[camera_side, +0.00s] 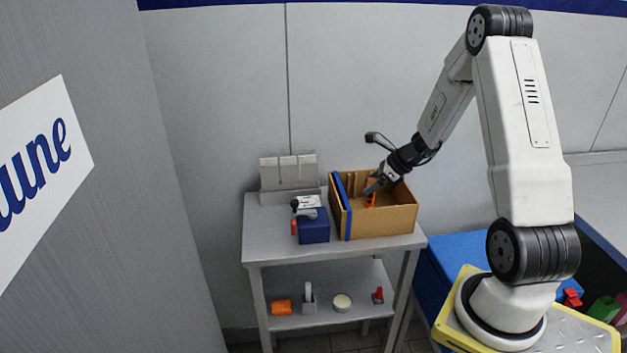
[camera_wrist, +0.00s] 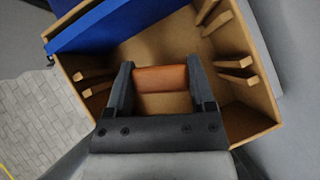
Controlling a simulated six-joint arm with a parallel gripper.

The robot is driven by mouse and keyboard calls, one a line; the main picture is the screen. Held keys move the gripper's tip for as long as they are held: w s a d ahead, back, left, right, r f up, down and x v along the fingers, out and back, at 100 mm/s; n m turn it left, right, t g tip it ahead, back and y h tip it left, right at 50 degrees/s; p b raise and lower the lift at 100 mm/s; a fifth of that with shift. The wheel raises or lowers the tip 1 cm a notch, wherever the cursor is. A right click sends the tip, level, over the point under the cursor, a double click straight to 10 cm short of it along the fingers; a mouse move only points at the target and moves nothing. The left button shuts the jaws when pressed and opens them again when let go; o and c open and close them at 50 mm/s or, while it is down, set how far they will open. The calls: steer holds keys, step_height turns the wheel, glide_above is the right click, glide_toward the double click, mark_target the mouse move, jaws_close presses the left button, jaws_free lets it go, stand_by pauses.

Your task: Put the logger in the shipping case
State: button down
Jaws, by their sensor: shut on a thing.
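The shipping case (camera_side: 385,222) is an open brown box with a blue panel along its left side, standing on the grey table. In the wrist view the case (camera_wrist: 262,98) surrounds my fingers, with wooden ribs on its inner walls. My gripper (camera_side: 371,188) reaches down into the case from the upper right. It is shut on the orange logger (camera_side: 370,200), which is inside the case walls. In the wrist view the logger (camera_wrist: 160,78) spans between the two dark fingers of my gripper (camera_wrist: 160,72). I cannot tell whether its underside touches the case floor.
A dark blue box (camera_side: 314,230) with small items on it stands left of the case. A grey holder (camera_side: 289,178) stands behind it. The lower shelf (camera_side: 325,317) carries several small objects, including an orange one (camera_side: 281,307). The table's front right corner is close to the case.

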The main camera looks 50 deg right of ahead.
steer(key=shift+f, duration=1.15)
steer(key=shift+f, duration=0.1)
jaws_free()
steer(key=shift+s+r, duration=0.1)
steer(key=shift+r, duration=0.1)
steer(key=v, duration=1.2)
steer(key=shift+f, duration=0.1)
